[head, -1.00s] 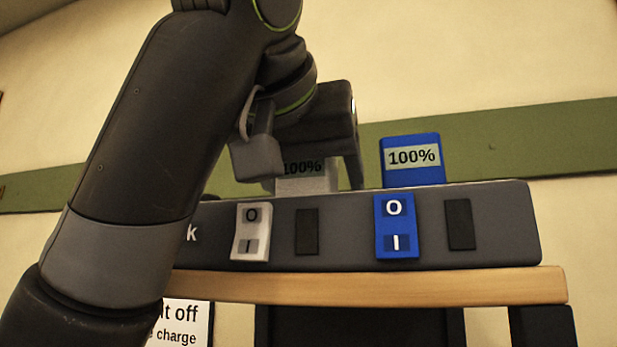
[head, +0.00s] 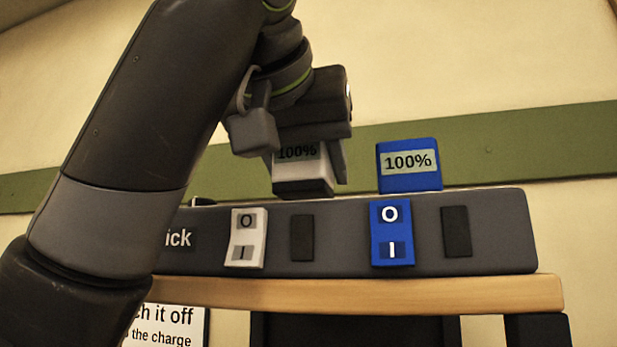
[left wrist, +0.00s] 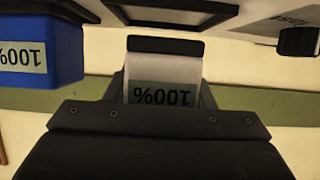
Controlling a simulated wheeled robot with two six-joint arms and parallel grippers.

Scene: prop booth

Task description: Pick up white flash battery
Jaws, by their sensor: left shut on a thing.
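The white flash battery (head: 302,173) shows a 100% label in the head view and hangs just above the dark charger (head: 345,205), its dark lower end showing. It also shows in the left wrist view (left wrist: 165,68). My left gripper (head: 308,160) is shut on it, with the fingers on both sides. A blue battery (head: 409,180), also marked 100%, sits in the charger to the right. It shows at the left of the wrist view (left wrist: 35,40). My right gripper is not in view.
The charger's front has a white switch (head: 246,238), a blue switch (head: 392,233) and dark panels. It stands on a wooden shelf (head: 400,294). A printed sign (head: 165,325) hangs below. A green band (head: 530,145) crosses the wall behind.

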